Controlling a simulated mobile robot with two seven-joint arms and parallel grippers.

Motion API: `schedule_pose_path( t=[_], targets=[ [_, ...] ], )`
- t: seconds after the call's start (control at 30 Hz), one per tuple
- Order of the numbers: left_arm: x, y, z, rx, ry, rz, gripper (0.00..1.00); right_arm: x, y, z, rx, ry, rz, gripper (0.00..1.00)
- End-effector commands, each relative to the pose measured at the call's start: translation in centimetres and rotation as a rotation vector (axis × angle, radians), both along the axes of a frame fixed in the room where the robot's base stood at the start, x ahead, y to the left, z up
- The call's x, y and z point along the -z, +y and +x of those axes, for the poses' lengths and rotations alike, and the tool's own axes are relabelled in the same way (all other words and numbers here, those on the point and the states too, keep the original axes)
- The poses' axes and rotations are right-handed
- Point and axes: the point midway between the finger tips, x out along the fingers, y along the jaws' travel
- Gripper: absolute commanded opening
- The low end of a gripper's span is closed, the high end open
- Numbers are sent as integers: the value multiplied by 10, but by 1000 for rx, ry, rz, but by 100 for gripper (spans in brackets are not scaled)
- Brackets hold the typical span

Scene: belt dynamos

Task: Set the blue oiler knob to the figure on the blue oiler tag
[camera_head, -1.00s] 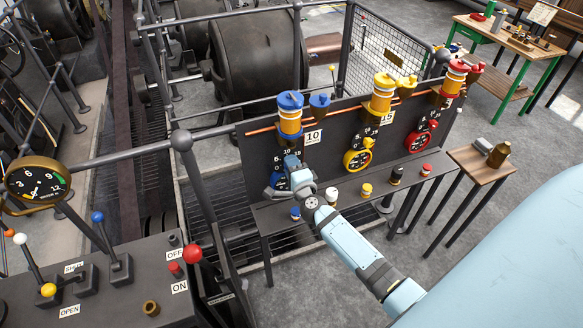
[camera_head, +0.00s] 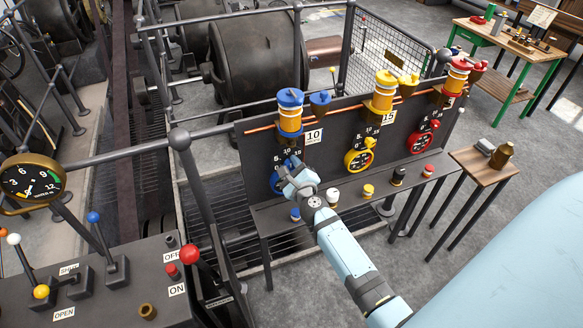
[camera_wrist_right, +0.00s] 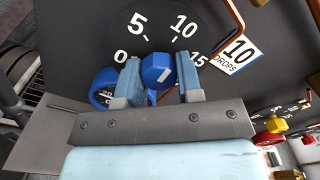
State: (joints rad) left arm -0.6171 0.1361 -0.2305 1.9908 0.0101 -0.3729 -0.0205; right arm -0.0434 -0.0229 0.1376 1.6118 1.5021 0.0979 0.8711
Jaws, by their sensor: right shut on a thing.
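The blue oiler (camera_head: 290,112) has a blue lid, an amber body and hangs at the left of the dark panel. Its white tag (camera_head: 313,136) reads 10; in the right wrist view the tag (camera_wrist_right: 240,50) reads 10 DROPS. The blue oiler knob (camera_wrist_right: 157,69) sits between both fingers of my right gripper (camera_wrist_right: 160,78), which is shut on it. Dial figures 0, 5, 10 and 15 show around it. A white mark shows on the knob's lower side; which figure the knob points to I cannot tell. In the head view my right gripper (camera_head: 287,172) hides the knob. My left gripper is not in view.
Yellow (camera_head: 359,155) and red (camera_head: 421,137) dials are farther right on the panel. Several small caps stand on the shelf below, including a white one (camera_head: 332,195). A lever console (camera_head: 100,285) is at the lower left. A wooden side table (camera_head: 482,168) stands at right.

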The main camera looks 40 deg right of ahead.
Motion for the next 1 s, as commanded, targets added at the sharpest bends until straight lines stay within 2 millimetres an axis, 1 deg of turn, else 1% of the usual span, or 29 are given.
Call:
schedule_pose_path(
  t=[0.3, 0.7, 0.73, 0.83, 1.0],
  targets=[
    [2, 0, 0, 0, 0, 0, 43, 1, 0, 0, -1, -17, 73, 10],
    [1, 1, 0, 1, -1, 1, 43, 1, 0, 0, 0, -19, 78, 10],
    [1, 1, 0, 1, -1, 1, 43, 0, 0, 0, 0, -19, 78, 35],
    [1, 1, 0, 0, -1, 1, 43, 0, 0, 0, 0, -19, 78, 58],
    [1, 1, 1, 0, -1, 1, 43, 0, 0, 0, 0, -18, 77, 59]
  ],
)
